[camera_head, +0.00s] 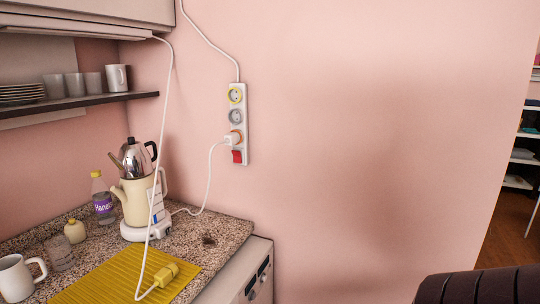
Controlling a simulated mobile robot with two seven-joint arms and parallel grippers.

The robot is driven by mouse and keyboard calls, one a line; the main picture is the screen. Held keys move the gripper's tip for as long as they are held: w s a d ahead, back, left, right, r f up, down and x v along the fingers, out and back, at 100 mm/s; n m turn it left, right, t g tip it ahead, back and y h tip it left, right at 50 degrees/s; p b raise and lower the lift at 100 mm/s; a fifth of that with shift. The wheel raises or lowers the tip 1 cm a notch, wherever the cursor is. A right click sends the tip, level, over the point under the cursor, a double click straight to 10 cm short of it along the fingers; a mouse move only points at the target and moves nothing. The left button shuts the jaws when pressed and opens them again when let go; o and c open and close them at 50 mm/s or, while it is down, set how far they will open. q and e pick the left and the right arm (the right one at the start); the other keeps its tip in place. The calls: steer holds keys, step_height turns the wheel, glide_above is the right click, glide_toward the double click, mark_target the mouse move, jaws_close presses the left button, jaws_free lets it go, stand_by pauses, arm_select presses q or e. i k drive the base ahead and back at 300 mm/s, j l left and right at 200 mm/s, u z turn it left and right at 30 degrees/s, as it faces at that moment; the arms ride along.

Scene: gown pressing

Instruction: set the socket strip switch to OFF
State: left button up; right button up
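The white socket strip (246,132) is mounted upright on the pink wall, right of the counter. Its red switch (237,157) is at the lower end; it is too small to tell which way it is tipped. Above the switch, a white plug (231,139) sits in the lowest socket, with an orange ring partly visible. The grey-ringed middle socket (236,116) and yellow-ringed top socket (235,96) are empty. Neither gripper is in view.
A kettle set (137,200), bottle (102,198), mug (17,279) and yellow mat (110,280) with a loose yellow plug (165,274) stand or lie on the speckled counter (213,233). A white cable hangs before the kettle. Wall right of the strip is bare.

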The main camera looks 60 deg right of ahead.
mark_target(237, 154)
steer(key=z, duration=1.5)
steer(key=k+z, duration=0.2)
steer(key=z, duration=0.5)
